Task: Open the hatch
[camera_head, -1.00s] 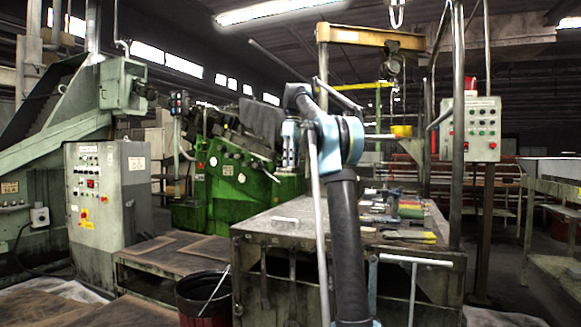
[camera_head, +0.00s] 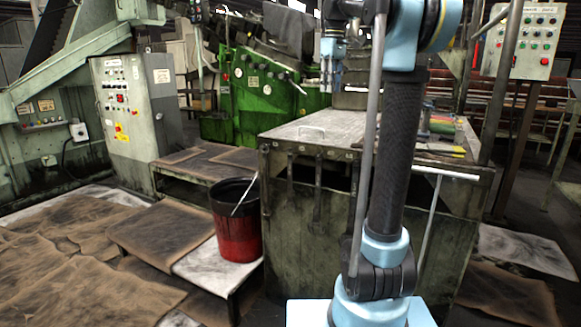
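A metal cabinet-like bench (camera_head: 310,215) stands in front of me, with a worn grey top. A flat plate on that top carries a pale bar handle (camera_head: 312,131); it looks like the hatch (camera_head: 345,129) and lies flat and closed. A second pale handle (camera_head: 446,172) sits at the bench's right front edge. My gripper (camera_head: 332,88) hangs pointing down, above and beyond the bar handle in the picture, apart from it. It is small and dark, and its finger opening is not clear. My own arm hides part of the bench front and top.
A red bucket (camera_head: 236,232) with a stick stands left of the bench on a low platform. A control cabinet (camera_head: 128,110) and a green machine (camera_head: 262,90) are behind left. A post (camera_head: 503,75) with a control box (camera_head: 523,40) rises at right. Brown mats cover the left floor.

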